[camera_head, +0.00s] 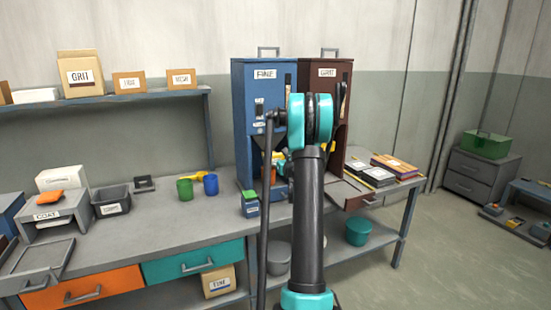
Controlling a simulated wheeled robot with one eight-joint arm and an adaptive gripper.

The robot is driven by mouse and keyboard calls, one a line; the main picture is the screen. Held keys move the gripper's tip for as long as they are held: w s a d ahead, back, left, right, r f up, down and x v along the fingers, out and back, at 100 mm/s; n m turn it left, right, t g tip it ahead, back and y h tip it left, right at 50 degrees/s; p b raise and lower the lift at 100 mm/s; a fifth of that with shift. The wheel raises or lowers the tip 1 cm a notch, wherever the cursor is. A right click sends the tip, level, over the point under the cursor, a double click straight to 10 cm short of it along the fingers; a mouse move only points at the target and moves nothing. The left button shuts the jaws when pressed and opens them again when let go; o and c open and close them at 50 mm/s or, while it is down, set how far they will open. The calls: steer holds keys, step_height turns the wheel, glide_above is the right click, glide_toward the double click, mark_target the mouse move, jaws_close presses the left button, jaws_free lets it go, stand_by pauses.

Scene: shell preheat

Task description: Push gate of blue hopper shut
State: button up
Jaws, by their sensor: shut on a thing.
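The blue hopper (250,100) stands upright on the bench, left of a brown hopper (329,88). Its front carries a white label. Its lower front, where the gate sits, is largely hidden behind my raised arm, so I cannot tell how far the gate is open. My gripper (281,166) is in front of the blue hopper's lower part and mostly hidden behind my arm. Small yellow and orange bits show beside it. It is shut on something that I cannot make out.
A small blue and green box (250,204) stands at the hopper's foot. A green cup (185,189) and a blue cup (210,184) stand left. Books (395,167) lie right. A brown tray (351,193) juts out at the bench's front edge.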

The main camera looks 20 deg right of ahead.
mark_target(269, 150)
steer(key=shift+c, duration=1.3)
steer(key=shift+w, duration=2.45)
steer(key=o, duration=1.7)
steer(key=shift+a, duration=0.1)
steer(key=s, duration=1.2)
steer(key=shift+d, duration=0.2)
